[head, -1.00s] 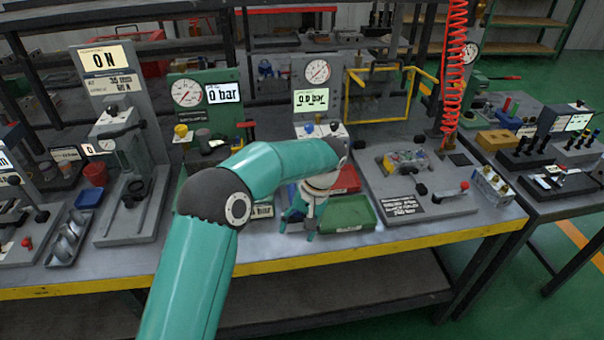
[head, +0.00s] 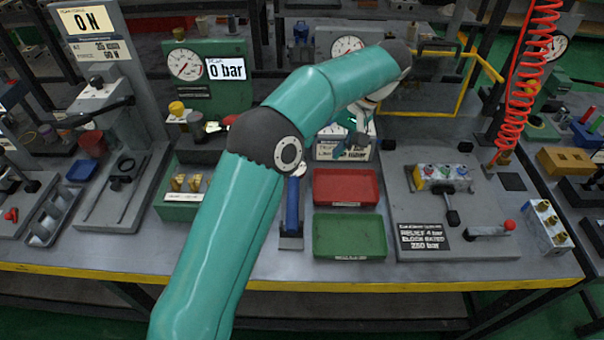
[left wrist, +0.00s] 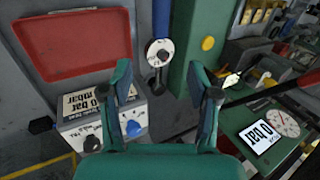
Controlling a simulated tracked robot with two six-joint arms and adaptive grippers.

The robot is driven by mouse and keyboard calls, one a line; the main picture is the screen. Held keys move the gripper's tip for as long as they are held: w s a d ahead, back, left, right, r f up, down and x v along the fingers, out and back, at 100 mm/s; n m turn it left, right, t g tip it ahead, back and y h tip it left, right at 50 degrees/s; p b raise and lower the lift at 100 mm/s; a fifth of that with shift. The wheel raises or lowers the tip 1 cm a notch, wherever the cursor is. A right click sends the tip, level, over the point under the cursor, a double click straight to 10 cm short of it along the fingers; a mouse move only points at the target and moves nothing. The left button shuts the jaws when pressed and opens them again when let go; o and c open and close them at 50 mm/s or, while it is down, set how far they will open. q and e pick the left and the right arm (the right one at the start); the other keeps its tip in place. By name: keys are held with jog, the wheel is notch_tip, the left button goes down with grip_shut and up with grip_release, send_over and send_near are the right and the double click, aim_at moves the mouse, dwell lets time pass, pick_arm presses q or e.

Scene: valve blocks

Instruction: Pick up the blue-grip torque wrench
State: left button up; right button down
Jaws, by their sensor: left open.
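The torque wrench's blue grip (head: 292,205) shows on the bench between the green box of brass parts and the trays in the head view; my arm hides part of the wrench. In the left wrist view the blue grip (left wrist: 161,18) runs up to the top edge, with a round white dial (left wrist: 158,52) below it. My left gripper (head: 352,130) is behind the red tray, in front of the pressure gauge stand. Its two fingers, seen in the left wrist view (left wrist: 160,82), are apart and empty, with the dial beyond the gap. My right gripper is not in view.
A red tray (head: 345,187) and a green tray (head: 349,236) lie right of the wrench. The green box (head: 178,212) stands close on its left. A display box (left wrist: 95,115) is near the fingers. A valve plate (head: 450,215) fills the right side.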

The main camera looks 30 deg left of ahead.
pick_arm(q)
jog(key=shift+x, duration=8.05)
grip_shut()
